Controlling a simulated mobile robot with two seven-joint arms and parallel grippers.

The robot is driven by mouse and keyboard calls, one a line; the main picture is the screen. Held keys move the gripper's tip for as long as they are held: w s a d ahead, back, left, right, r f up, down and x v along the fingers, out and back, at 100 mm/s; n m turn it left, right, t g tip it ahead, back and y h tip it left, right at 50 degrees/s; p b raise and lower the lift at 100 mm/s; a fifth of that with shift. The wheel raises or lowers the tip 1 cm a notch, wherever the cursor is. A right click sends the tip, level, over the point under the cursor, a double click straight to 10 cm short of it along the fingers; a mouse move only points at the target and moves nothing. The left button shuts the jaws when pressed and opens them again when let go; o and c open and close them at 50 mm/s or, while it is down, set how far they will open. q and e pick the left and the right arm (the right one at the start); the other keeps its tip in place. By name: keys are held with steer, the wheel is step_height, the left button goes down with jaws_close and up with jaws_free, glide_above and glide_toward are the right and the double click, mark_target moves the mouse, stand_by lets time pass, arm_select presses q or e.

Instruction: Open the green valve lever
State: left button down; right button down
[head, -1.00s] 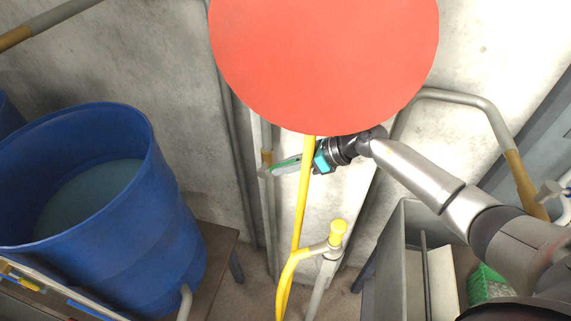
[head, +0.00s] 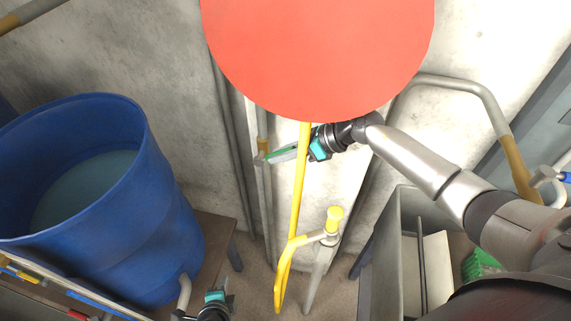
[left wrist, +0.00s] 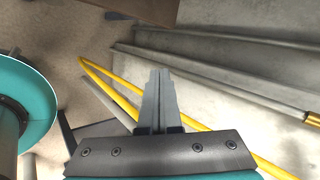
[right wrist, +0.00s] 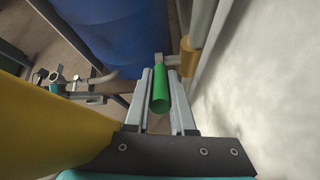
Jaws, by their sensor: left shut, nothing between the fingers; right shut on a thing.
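The green valve lever (right wrist: 160,94) sits between the fingers of my right gripper (right wrist: 160,92) in the right wrist view, its round end facing the camera. In the head view the green lever (head: 283,154) shows as a thin strip beside the pipe by the wall. My right gripper (head: 292,153) is shut on it, partly hidden behind the yellow pipe. My left gripper (left wrist: 160,98) is shut and empty in the left wrist view, over the floor area. In the head view my left gripper (head: 217,296) is at the bottom edge.
A large red disc (head: 320,55) covers the upper middle. A yellow pipe (head: 299,190) runs down in front of the right gripper. A blue barrel (head: 150,215) of liquid stands at left. A grey bin (head: 408,235) stands at right.

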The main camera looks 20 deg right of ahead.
arm_select(q)
steer(key=w+d+r+m+t+h, duration=0.2)
steer(key=d+r+m+h, duration=0.2)
steer(key=d+r+m, duration=0.6)
steer(key=w+d+r+m+t+h, duration=0.2)
steer(key=w+d+r+m+h, duration=0.3)
steer(key=d+r, duration=0.55)
steer(key=w+d+r+m, duration=0.1)
steer(key=w+d+r, duration=0.1)
steer(key=w, duration=0.4)
steer(key=shift+r+y, duration=0.4)
steer(key=shift+r, duration=0.5)
steer(key=shift+a, duration=0.1)
